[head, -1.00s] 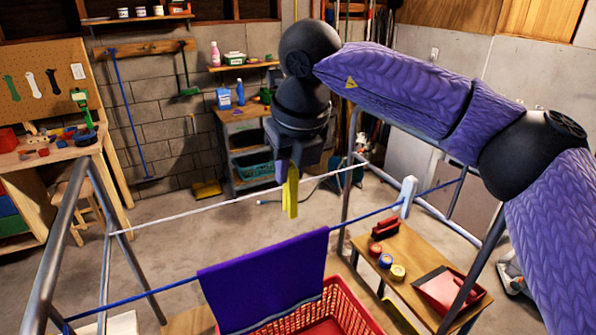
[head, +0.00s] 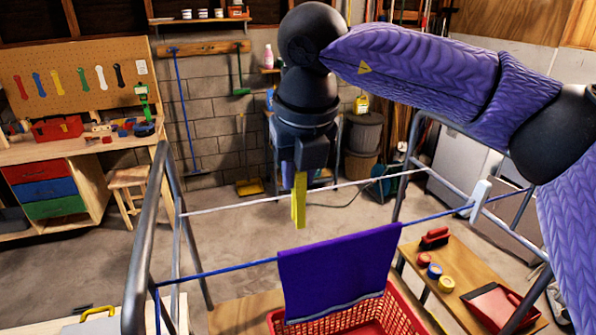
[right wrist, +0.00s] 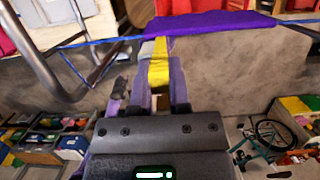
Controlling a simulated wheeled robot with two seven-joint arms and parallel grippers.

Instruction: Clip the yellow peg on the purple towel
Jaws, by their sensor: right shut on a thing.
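The purple towel (head: 338,268) hangs over the blue line in the head view, above a red basket. It also shows at the top of the right wrist view (right wrist: 215,22). My right gripper (head: 301,176) is shut on the yellow peg (head: 299,208), which points downward. In the head view the peg is above the towel's top edge and toward its left part, apart from it. In the right wrist view the peg (right wrist: 159,65) sits between the fingers, its far end near the towel's edge. My left gripper is not in view.
The blue line (head: 220,270) and a white line (head: 250,201) span a grey metal frame (head: 150,235). The red basket (head: 400,312) stands below the towel. A wooden bench with tape rolls and a red dustpan (head: 497,308) is at right. Open floor lies behind.

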